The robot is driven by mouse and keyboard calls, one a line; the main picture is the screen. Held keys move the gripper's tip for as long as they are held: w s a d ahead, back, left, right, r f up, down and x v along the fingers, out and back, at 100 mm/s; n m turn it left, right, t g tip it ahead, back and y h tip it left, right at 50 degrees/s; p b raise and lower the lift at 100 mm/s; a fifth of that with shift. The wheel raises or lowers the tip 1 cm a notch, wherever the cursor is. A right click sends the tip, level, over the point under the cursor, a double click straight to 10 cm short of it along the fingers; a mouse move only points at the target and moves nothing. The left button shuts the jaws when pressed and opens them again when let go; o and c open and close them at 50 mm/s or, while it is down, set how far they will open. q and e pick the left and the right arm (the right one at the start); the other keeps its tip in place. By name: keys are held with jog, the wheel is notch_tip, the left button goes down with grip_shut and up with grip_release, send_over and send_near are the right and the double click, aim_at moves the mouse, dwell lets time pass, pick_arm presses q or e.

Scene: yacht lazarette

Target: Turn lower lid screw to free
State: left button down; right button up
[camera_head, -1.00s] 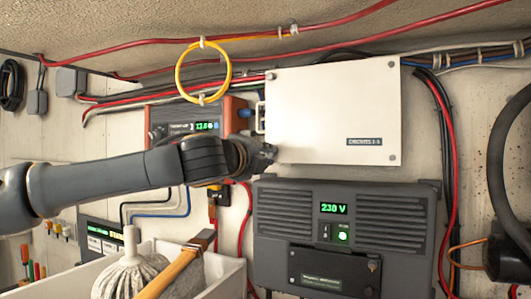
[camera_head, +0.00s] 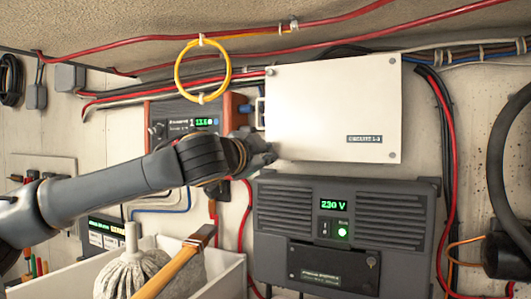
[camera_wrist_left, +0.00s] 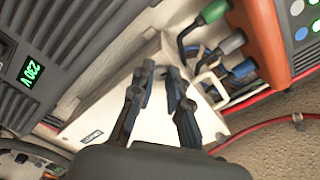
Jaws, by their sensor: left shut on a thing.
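The white box lid (camera_head: 335,110) is fixed on the wall and carries a "CIRCUITS" label. Screws show at its upper left (camera_head: 270,72), upper right (camera_head: 391,63) and lower right (camera_head: 392,155) corners. My left gripper (camera_head: 269,157) is at the lower left corner, and its fingers hide the lower left screw. In the left wrist view the two fingers (camera_wrist_left: 160,70) point at the lid (camera_wrist_left: 97,112) near its edge. My right gripper is not in view.
The dark inverter (camera_head: 345,230) reading 230 V is just below the lid. An orange-sided unit (camera_head: 235,112) with a green display is to the left. A pale bin (camera_head: 232,277) holds a mop and a wooden-handled tool below my arm. Cables run above.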

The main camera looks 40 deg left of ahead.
pick_arm(q)
jog(key=shift+n, duration=1.1)
jog(key=c, duration=1.3)
grip_release()
jog(key=v, duration=1.2)
